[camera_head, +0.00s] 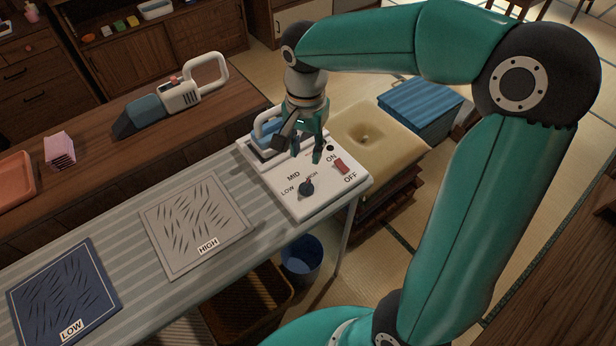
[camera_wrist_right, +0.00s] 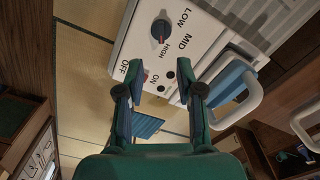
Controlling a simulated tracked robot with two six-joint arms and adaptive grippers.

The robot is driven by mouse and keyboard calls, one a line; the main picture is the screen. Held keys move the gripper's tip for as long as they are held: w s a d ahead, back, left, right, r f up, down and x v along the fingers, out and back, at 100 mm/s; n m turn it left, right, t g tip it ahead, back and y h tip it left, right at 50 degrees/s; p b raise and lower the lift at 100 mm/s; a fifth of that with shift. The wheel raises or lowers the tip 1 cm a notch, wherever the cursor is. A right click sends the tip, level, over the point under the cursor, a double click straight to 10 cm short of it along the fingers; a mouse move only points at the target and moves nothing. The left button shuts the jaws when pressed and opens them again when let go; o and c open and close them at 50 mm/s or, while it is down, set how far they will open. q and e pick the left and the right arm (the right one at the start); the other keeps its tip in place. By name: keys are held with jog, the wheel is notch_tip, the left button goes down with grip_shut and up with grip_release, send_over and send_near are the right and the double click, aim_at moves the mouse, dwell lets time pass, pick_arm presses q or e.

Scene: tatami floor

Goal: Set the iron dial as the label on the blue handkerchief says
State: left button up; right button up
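The blue handkerchief (camera_head: 45,270) lies at the left end of the striped board, and its label (camera_head: 72,329) reads LOW. The iron dial (camera_head: 306,188) is a dark knob with a red mark on the white control panel (camera_head: 325,205), among LOW, MID and HIGH. The mark is on the HIGH side; the dial also shows in the right wrist view (camera_wrist_right: 160,31). My right gripper (camera_head: 304,150) is over the panel, beyond the dial, near the red switch (camera_head: 342,166). Its fingers are apart and empty (camera_wrist_right: 160,82). My left gripper is out of view.
The blue and white iron (camera_head: 268,137) stands beside my right gripper. A grey handkerchief (camera_head: 180,235) labelled HIGH lies mid-board. A handheld vacuum (camera_head: 175,98) rests on the wooden counter behind. A blue bin (camera_head: 302,260) and a basket are below the board.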

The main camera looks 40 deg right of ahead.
aim_at(306, 186)
notch_tip(306, 186, down, 12)
jog(key=shift+a+f, duration=0.1)
dwell(0.4)
